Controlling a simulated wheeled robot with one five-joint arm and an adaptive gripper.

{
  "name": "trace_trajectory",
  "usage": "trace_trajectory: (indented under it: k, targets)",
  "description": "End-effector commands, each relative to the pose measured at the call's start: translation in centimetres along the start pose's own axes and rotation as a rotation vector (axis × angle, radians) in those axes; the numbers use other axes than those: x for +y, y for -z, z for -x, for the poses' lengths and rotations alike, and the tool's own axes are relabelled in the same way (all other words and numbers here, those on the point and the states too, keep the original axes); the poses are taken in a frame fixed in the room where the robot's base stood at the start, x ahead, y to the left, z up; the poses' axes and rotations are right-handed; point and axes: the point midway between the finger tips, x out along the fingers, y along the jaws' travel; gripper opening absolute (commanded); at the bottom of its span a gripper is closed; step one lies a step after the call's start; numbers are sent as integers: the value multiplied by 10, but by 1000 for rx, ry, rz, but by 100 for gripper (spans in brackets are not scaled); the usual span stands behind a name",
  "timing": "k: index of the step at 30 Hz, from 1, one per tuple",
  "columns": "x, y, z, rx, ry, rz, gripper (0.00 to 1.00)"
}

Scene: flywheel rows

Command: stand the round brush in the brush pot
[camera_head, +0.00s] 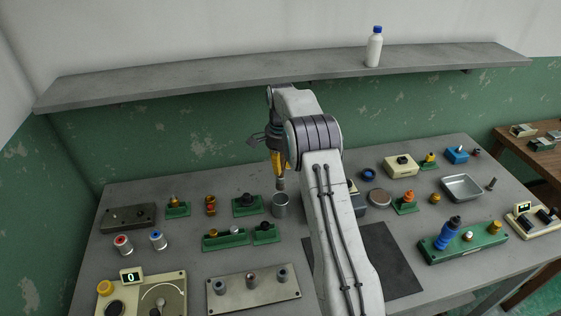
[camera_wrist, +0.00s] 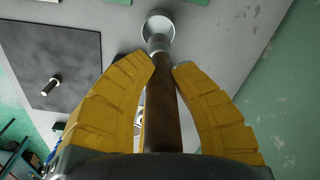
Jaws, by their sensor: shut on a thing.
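The round brush (camera_wrist: 163,105) has a brown handle and a pale, metallic-looking lower end. My gripper (camera_wrist: 163,66) is shut on it, with a yellow finger on either side of the handle. In the head view my gripper (camera_head: 277,163) points down, and the brush's lower end (camera_head: 281,184) shows below it. The brush pot (camera_head: 280,204) is a grey metal cylinder on the bench directly below. In the wrist view the brush's end overlaps the near rim of the pot (camera_wrist: 160,15). In the head view that end appears at or just above the pot's mouth; exact clearance is unclear.
Green-based fixtures (camera_head: 248,205) stand left of the pot, and a grey plate with several knobs (camera_head: 253,290) lies in front. A dark mat (camera_head: 385,262) lies to the right, partly behind my arm. A shelf (camera_head: 220,76) with a white bottle (camera_head: 374,48) runs above the bench.

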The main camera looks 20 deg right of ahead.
Motion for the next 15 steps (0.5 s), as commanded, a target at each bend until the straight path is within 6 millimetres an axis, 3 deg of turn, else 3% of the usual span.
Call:
trace_trajectory:
  k: [15]
  targets:
    - [1,-1,-37,0,-1,1,0]
